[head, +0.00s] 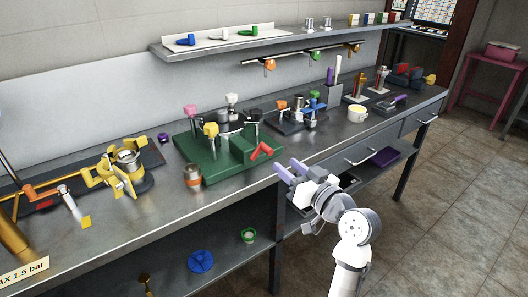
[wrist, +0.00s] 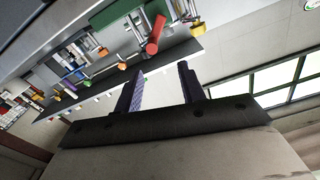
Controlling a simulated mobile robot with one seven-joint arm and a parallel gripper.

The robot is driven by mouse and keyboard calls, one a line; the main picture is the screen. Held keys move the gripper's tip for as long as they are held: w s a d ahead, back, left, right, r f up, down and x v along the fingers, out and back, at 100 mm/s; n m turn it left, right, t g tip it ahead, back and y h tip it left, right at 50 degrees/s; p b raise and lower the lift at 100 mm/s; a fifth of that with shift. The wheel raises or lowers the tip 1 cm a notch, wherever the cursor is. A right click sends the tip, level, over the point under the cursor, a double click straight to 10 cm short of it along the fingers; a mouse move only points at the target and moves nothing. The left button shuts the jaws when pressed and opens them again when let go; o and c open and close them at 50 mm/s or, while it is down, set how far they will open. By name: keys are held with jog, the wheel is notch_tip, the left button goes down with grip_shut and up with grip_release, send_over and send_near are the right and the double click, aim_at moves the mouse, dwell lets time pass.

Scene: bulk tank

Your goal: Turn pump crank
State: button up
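No part is clearly marked as the pump crank, and I cannot tell which handle it is. A green block fixture (head: 228,150) on the bench carries a bent red handle (head: 262,150) at its front right. The red handle (wrist: 155,38) also shows in the wrist view, beyond my fingertips, beside the green block (wrist: 112,12). A yellow clamp-like device (head: 120,172) with a metal cup stands further left. My gripper (head: 290,168) is in front of the bench edge, right of the red handle and apart from it. Its two fingers (wrist: 161,70) are spread with nothing between them.
An orange-banded jar (head: 193,178) stands near the bench's front edge. A shelf (head: 270,40) runs above. The floor (head: 450,190) at right is clear.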

aim_at(264, 148)
jog(key=p+x, duration=0.1)
jog(key=x, duration=0.2)
jog(key=p+x, duration=0.1)
jog(key=x, duration=0.3)
jog(key=f+p+x, duration=0.1)
jog(key=p+x, duration=0.1)
jog(key=x, duration=0.1)
jog(key=shift+w+d, duration=0.2)
jog(key=shift+w, duration=0.3)
jog(key=shift+x, duration=0.75)
jog(key=shift+f, duration=0.15)
jog(key=shift+c, duration=0.2)
jog(key=c, duration=0.8)
